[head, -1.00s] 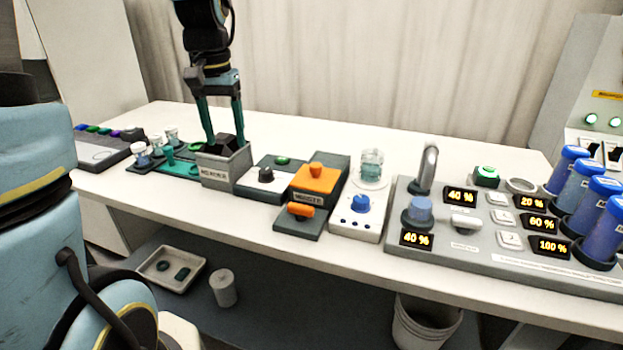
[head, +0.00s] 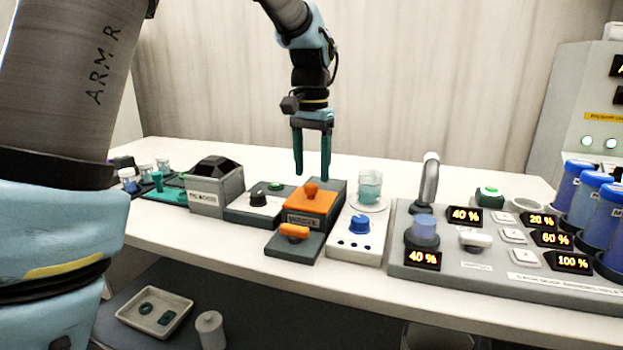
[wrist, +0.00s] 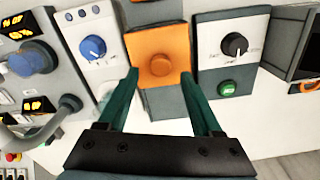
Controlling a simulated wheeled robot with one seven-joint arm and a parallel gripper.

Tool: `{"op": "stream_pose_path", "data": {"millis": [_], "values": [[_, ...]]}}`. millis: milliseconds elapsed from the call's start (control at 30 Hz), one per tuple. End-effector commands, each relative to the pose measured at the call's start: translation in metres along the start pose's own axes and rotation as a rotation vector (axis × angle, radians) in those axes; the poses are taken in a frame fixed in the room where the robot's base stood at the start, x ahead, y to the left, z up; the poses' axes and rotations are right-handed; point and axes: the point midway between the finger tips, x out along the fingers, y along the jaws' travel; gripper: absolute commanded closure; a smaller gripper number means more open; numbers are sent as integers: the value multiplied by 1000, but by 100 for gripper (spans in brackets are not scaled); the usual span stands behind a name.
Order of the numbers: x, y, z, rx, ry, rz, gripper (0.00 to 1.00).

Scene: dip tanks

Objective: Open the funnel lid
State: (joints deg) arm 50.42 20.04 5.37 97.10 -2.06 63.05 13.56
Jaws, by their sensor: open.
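The orange funnel lid (head: 318,203) with a round orange knob (head: 311,189) lies flat and shut on a dark grey box labelled waste, at the middle of the bench. In the wrist view the orange lid (wrist: 145,43) and its knob (wrist: 160,65) lie between the fingers. My gripper (head: 312,175) points down, open and empty, with its two teal fingers just above or behind the knob; contact cannot be told. In the wrist view my gripper (wrist: 160,74) has a finger on each side of the lid. The inside of the funnel is hidden.
An orange handle (head: 294,230) sits in front of the lid. Left are a black-knob panel (head: 258,200) and a grey bin (head: 217,192). Right are a blue-knob panel (head: 358,238) with a glass beaker (head: 369,186), and a dosing panel (head: 455,258) with a curved metal spout (head: 431,178).

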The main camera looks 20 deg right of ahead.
Motion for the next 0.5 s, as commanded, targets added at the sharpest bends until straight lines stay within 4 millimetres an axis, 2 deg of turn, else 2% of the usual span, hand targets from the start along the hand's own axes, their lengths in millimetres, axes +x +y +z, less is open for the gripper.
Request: {"op": "stream_pose_path", "data": {"millis": [200,500], "values": [[24,0,0,0,0,0,34],[30,0,0,0,1,0,34]]}}
